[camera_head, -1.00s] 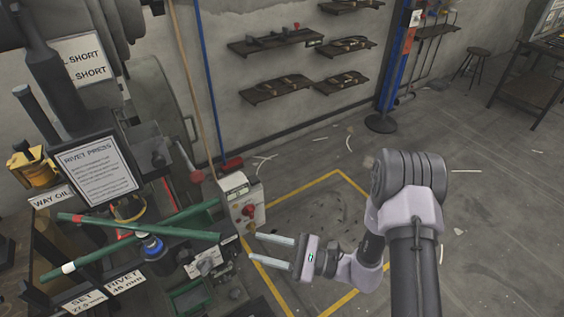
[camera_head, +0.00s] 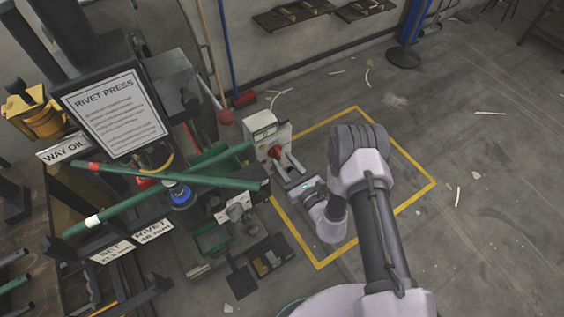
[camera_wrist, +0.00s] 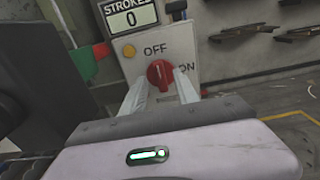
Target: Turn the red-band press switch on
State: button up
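The switch box (camera_head: 262,133) stands at the right side of the rivet press. In the wrist view its light panel (camera_wrist: 183,42) carries OFF above the red knob (camera_wrist: 160,74) and ON to its right. The knob's grip stands about upright, toward OFF. The knob also shows in the head view (camera_head: 275,151). My gripper (camera_head: 283,160) is at the panel, with one finger on each side of the knob; I cannot tell whether they touch it. A green bar with a red band (camera_head: 94,166) crosses a green bar with a white band (camera_head: 92,221).
The stroke counter (camera_wrist: 130,18) reads 0, and a yellow-orange round part (camera_wrist: 129,50) sits left of OFF. A RIVET PRESS sign (camera_head: 115,110) stands at left. Trays (camera_head: 262,262) lie below the press. Floor inside the yellow marking (camera_head: 398,212) is largely clear.

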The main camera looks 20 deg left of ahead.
jog(key=shift+x, duration=0.9)
grip_shut()
